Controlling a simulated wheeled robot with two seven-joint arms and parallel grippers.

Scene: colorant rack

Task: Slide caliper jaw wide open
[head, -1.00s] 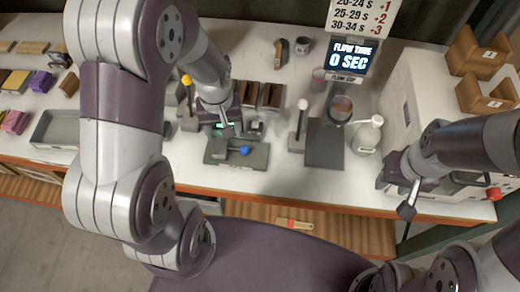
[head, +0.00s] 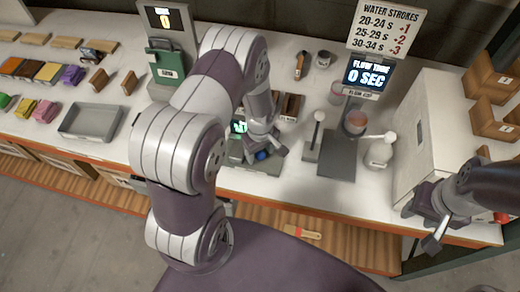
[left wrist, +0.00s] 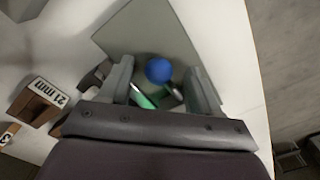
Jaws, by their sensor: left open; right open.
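The caliper is a grey-green base (left wrist: 150,30) on the bench with a lit green display (head: 239,127) and a blue ball knob (head: 262,155). My left gripper (head: 265,150) is open and pointing down over the base at the knob. In the left wrist view the blue knob (left wrist: 158,71) lies between the two spread fingers, with gaps on both sides. Part of the green display (left wrist: 143,99) shows below it. The jaws of the caliper are mostly hidden by my gripper. My right gripper (head: 432,242) is open and empty at the bench's right front edge.
Brown blocks (head: 290,107) stand close behind the caliper; one labelled 21 mm (left wrist: 38,103) shows in the left wrist view. A white-knobbed lever (head: 314,135), a flow cup (head: 355,122) and a white flask (head: 380,150) stand to the right. A grey tray (head: 92,121) is at the left.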

